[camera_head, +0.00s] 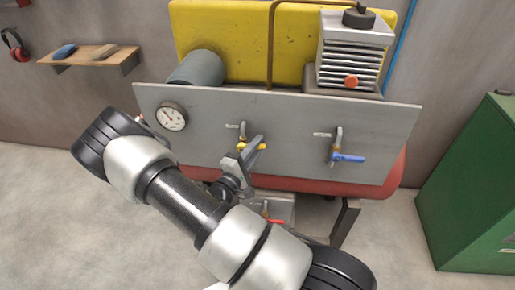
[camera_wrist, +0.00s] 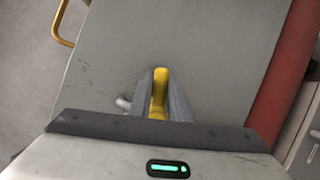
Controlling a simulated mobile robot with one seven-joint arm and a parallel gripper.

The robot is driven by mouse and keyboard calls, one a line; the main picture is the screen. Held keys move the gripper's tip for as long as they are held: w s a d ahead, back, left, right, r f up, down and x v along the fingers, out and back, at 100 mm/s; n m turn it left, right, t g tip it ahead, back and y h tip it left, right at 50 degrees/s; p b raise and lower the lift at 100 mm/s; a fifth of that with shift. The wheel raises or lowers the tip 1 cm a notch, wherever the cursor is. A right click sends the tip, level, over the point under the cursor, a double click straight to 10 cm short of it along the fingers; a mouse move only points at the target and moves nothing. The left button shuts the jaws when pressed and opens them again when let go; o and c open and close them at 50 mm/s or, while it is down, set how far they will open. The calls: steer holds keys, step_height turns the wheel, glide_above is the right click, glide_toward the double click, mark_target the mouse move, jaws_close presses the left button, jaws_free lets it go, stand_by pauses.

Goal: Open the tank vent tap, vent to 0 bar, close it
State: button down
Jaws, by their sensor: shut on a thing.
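A grey panel (camera_head: 300,120) carries a tap with a yellow lever (camera_head: 262,147) near its middle and a tap with a blue lever (camera_head: 347,158) to the right. A red lever (camera_head: 272,220) shows low down, partly behind my arm. My gripper (camera_head: 252,146) is at the yellow lever. In the wrist view my gripper (camera_wrist: 161,92) has its two fingers on either side of the yellow lever (camera_wrist: 160,80), shut on it. A round white pressure gauge (camera_head: 172,116) is at the panel's left; its reading is too small to tell. The tap labels are unreadable.
A yellow machine body (camera_head: 235,40) and a finned grey unit (camera_head: 351,55) stand behind the panel. A green cabinet (camera_head: 470,190) is at the right. A wooden shelf (camera_head: 85,54) hangs on the left wall. The floor at left is clear.

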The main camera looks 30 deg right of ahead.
steer(key=shift+w+a+r+n+t+p, duration=0.15)
steer(key=shift+r+n+t, duration=0.2)
steer(key=shift+n, duration=0.5)
steer(key=shift+a+r+n+t+p, duration=0.1)
steer(key=shift+r+n+t, duration=0.15)
steer(key=shift+n, duration=0.55)
steer(key=shift+w+a+r+n+t+p, duration=0.15)
steer(key=shift+r+n+t, duration=0.2)
steer(key=shift+n, duration=0.5)
steer(key=shift+s+h, duration=0.1)
steer(key=shift+h, duration=0.2)
steer(key=shift+f, duration=0.1)
steer(key=c, duration=1.6)
jaws_free()
steer(key=shift+c, duration=0.2)
steer(key=p+v, duration=0.1)
steer(key=v, duration=1.6)
steer(key=shift+s, duration=0.2)
steer(key=shift+a, duration=0.1)
